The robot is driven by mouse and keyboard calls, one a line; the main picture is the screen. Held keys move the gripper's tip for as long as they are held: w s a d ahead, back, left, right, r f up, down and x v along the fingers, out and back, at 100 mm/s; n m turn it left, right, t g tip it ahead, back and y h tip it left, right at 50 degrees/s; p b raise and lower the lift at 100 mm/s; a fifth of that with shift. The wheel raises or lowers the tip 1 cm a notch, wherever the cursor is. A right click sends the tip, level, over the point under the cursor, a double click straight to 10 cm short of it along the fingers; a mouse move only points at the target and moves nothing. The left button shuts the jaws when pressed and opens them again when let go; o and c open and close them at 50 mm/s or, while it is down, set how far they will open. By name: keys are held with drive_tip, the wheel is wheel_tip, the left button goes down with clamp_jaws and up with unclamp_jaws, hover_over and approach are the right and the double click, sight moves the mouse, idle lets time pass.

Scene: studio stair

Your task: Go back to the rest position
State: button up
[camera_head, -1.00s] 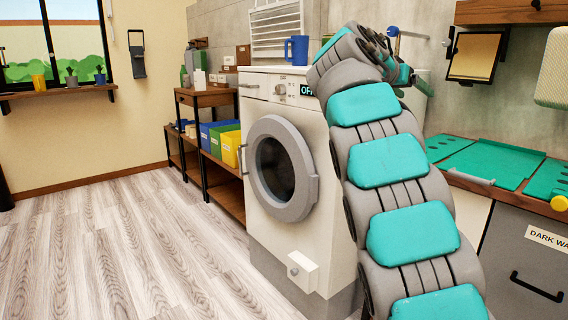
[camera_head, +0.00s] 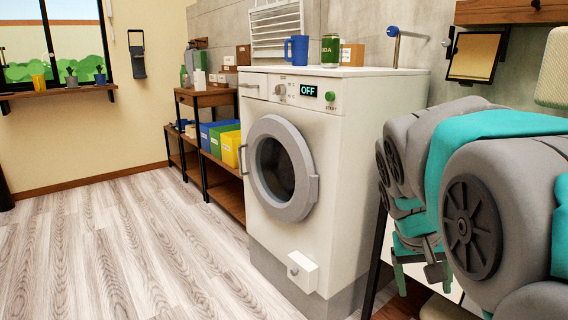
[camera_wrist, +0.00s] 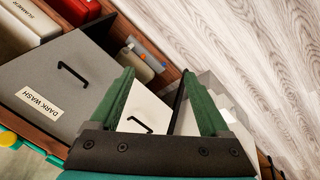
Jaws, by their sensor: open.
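My gripper (camera_wrist: 157,74) is open in the wrist view, its two green fingers apart with nothing between them. It points down toward cabinet fronts, with a white drawer front behind the fingers. In the head view my arm is folded at the right, and the gripper hangs low, partly hidden by the arm, right of the washing machine (camera_head: 345,150). The washing machine's round door (camera_head: 282,168) is shut and its display reads OFF.
On the machine top stand a blue mug (camera_head: 297,50), a green can (camera_head: 329,51) and a small cardboard box (camera_head: 352,54). A grey DARK WASH drawer (camera_wrist: 62,85) lies left of my fingers. A shelf unit (camera_head: 205,98) stands beyond the machine. The wooden floor (camera_head: 120,240) at left is clear.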

drive_tip(key=s+a+f+n+g+y, duration=0.1)
drive_tip(key=s+a+f, duration=0.2)
drive_tip(key=s, duration=0.4)
drive_tip(key=s+a+f+n+g+y, duration=0.1)
drive_tip(key=s+a+f, duration=0.2)
drive_tip(key=s+f, duration=0.2)
drive_tip(key=s+a+f+g+y, duration=0.1)
drive_tip(key=s+a+f, duration=0.2)
drive_tip(key=s, duration=0.6)
wheel_tip(320, 180, down, 2)
drive_tip(key=shift+s+a+f+n+y, duration=0.1)
drive_tip(key=shift+s+a+n+y, duration=0.2)
drive_tip(key=shift+a+n, duration=0.1)
drive_tip(key=shift+c, duration=0.2)
idle(0.3)
